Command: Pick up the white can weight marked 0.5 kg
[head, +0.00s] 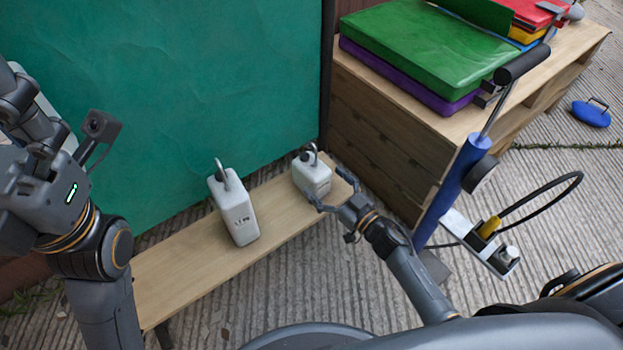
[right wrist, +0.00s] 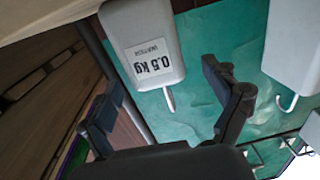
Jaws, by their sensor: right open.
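The white can weight marked 0.5 kg (head: 314,178) stands upright on the right end of a low wooden bench, with a dark ring handle on top. In the right wrist view the can (right wrist: 141,35) appears upside down, with its label readable. My right gripper (head: 331,189) is open at the can's right side. Its two fingers (right wrist: 160,92) are spread apart in the wrist view, with the can in the gap beyond them; contact cannot be told. My left arm is at the left edge, and its gripper fingers do not show.
A taller white can weight (head: 235,208) with a ring handle stands left on the bench (head: 180,263). A green panel (head: 170,90) rises behind. A wooden cabinet (head: 385,135) with stacked mats and a blue pump (head: 456,185) are to the right.

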